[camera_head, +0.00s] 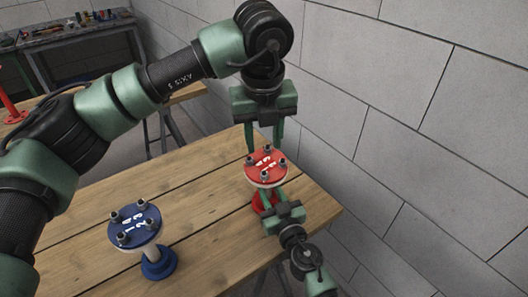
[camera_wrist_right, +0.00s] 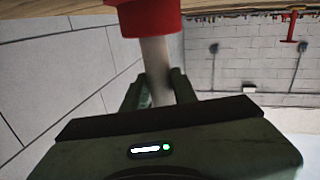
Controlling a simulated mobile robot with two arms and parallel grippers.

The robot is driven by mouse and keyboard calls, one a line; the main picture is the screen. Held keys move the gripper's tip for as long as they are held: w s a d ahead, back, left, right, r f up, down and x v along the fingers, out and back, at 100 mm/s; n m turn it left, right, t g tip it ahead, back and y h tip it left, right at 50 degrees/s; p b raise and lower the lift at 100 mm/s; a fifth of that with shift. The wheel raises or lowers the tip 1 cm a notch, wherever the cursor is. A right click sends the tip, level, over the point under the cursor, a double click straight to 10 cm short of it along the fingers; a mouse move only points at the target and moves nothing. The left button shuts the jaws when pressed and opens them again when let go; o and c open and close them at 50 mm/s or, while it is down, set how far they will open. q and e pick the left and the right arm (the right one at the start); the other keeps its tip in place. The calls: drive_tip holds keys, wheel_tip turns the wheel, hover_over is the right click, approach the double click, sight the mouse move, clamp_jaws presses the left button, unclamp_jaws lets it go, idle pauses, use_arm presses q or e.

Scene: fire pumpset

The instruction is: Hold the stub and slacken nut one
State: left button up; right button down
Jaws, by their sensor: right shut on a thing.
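The red stub (camera_head: 266,169) stands upright near the right end of the wooden bench. Its red round top plate carries several bolts with nuts and white painted numbers, too small to read surely. My left gripper (camera_head: 265,148) points down over the far side of the plate, its fingers apart, one on each side of the far nut; contact cannot be told. My right gripper (camera_head: 278,197) comes from the near right, under the plate. In the right wrist view, its fingers (camera_wrist_right: 158,92) are shut on the stub's pale pipe (camera_wrist_right: 157,68), beside a red end (camera_wrist_right: 148,18).
A blue stub (camera_head: 135,227) with similar bolts stands on the bench (camera_head: 206,232) to the left. A block wall (camera_head: 400,130) rises close on the right. A second table with tools (camera_head: 75,32) is at the back left. Bare bench lies between the stubs.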

use_arm(q)
drive_tip(key=shift+s+r, duration=0.1)
drive_tip(key=shift+r, duration=0.3)
use_arm(e)
drive_tip(key=shift+f, duration=0.1)
drive_tip(key=c, duration=1)
unclamp_jaws()
drive_tip(key=shift+c, duration=0.2)
drive_tip(key=shift+s, duration=0.15)
